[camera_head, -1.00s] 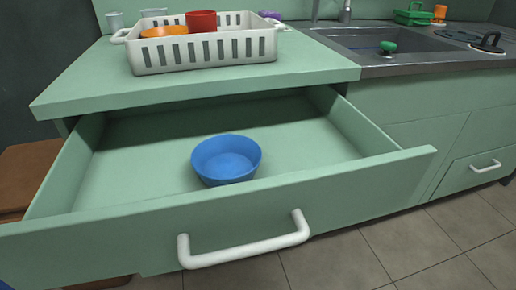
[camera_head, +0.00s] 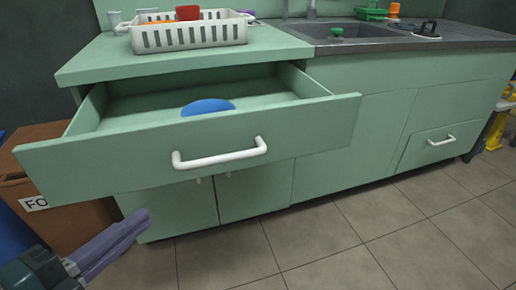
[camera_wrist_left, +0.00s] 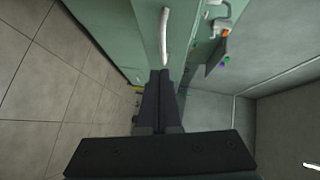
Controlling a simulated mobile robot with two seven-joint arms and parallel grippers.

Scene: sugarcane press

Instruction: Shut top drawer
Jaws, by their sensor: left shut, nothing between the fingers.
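The top drawer (camera_head: 190,145) is pulled well out of the green cabinet in the head view. Its white bar handle (camera_head: 220,157) is on the front panel. A blue bowl (camera_head: 208,106) sits inside, its lower part hidden by the front panel. My left gripper (camera_head: 140,218) is at the lower left, below and in front of the drawer, apart from it. In the left wrist view its fingers (camera_wrist_left: 161,75) are closed together and empty, with a white handle (camera_wrist_left: 164,36) beyond the fingertips. My right gripper is not in view.
A white basket (camera_head: 190,35) with cups stands on the counter (camera_head: 110,62) above the drawer. A sink (camera_head: 350,32) is to the right. A brown box (camera_head: 60,215) stands at the left. The tiled floor (camera_head: 330,235) in front is clear.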

